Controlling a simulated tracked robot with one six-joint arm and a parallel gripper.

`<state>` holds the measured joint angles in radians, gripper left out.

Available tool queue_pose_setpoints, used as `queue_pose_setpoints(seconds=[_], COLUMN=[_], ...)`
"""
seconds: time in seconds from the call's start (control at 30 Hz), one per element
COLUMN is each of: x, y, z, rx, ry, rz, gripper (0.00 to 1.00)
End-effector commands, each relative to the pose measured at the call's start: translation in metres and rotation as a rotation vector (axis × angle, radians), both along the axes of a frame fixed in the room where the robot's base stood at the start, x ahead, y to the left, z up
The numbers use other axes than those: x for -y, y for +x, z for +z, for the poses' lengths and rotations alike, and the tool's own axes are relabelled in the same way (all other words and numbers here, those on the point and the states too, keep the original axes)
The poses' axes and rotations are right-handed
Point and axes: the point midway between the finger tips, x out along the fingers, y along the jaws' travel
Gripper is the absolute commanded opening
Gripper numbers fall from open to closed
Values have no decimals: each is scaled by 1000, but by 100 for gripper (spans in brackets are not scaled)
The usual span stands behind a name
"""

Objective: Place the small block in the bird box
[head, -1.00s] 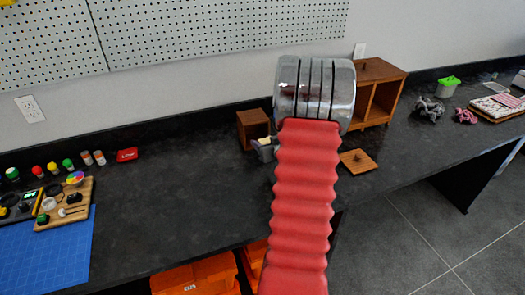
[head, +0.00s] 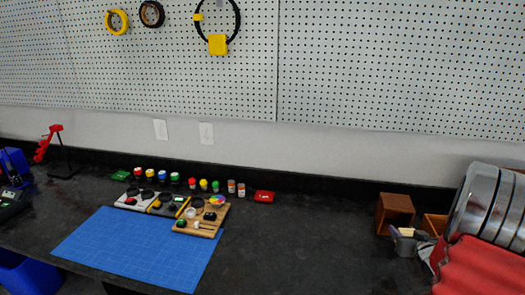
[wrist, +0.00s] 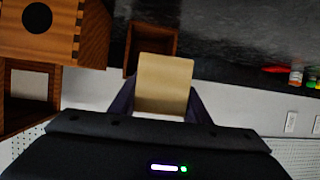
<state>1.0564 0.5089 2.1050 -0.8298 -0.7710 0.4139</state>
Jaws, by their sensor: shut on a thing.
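My gripper (wrist: 163,105) is shut on a small tan block (wrist: 163,82), which shows between its dark fingers in the wrist view. In the head view, a grey shape (head: 405,245) that looks like my gripper's end stands in front of a small open-fronted wooden box. In the wrist view, a wooden box with a round dark hole (wrist: 37,17), which looks like the bird box, is at the upper left, apart from the block. An open wooden compartment (wrist: 30,118) shows below it. My arm hides most of the woodwork at the head view's right.
The small open wooden box (head: 394,213) stands close beyond the block; it also shows in the wrist view (wrist: 132,55). A blue cutting mat (head: 140,248), a wooden board (head: 205,230) and several small bottles lie farther left. The dark counter between is clear.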

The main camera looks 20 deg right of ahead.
Motion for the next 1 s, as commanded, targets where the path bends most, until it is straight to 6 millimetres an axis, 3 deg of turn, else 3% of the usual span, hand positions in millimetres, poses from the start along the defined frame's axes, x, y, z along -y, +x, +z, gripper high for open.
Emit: queue_pose_setpoints(seconds=[0.5,0.67,1.0], x=[7,-14,-80], y=[-16,-1,46], z=[-7,-5,2], rx=[0,1,1], ry=[0,0,0], rz=[-93,-106,-70], gripper=[20,20,20])
